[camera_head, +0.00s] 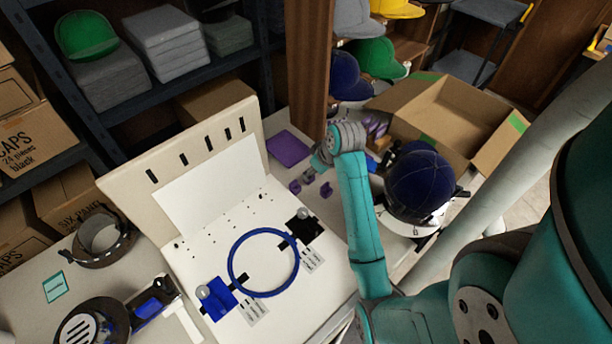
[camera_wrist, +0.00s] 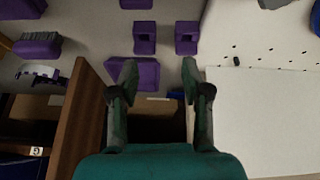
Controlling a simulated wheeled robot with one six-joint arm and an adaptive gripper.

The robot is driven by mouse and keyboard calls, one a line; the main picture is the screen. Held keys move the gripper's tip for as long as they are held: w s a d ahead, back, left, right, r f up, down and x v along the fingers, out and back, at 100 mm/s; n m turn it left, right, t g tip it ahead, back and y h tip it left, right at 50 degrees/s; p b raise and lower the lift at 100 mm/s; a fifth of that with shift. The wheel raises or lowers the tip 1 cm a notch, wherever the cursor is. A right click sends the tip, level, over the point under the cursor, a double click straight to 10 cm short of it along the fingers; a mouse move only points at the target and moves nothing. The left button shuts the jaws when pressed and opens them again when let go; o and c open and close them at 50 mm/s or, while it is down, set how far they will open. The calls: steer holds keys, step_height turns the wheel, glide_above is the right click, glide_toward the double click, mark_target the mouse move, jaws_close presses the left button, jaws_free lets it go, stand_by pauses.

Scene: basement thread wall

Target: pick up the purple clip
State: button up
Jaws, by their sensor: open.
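Two small purple clips lie close together beside the white board. In the head view they are the left clip (camera_head: 295,187) and the right clip (camera_head: 326,190). The wrist view shows two purple blocks with dark slots, a left one (camera_wrist: 145,38) and a right one (camera_wrist: 187,38), just beyond my fingertips. My gripper (camera_head: 312,168) is above the table by the clips, with its fingers spread and empty in the wrist view (camera_wrist: 159,66). A flat purple piece (camera_wrist: 146,73) shows between the fingers, lower down. I cannot tell which clip is meant.
The white board (camera_head: 190,262) with a blue hoop (camera_head: 231,270) stands left of the clips. A purple pad (camera_head: 289,149) lies behind them. A navy cap (camera_head: 420,182) and an open cardboard box (camera_head: 450,118) are at the right. A wooden post (camera_head: 309,60) rises behind.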

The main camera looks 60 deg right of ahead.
steer(key=d+f, duration=0.1)
steer(key=w+f, duration=0.1)
steer(key=d+f, duration=0.1)
steer(key=shift+w+d+f, duration=0.3)
steer(key=shift+f, duration=0.1)
steer(key=shift+w+x, duration=0.25)
steer(key=shift+x, duration=2.45)
steer(key=shift+d+r, duration=0.15)
steer(key=shift+d, duration=0.05)
steer(key=c, duration=0.5)
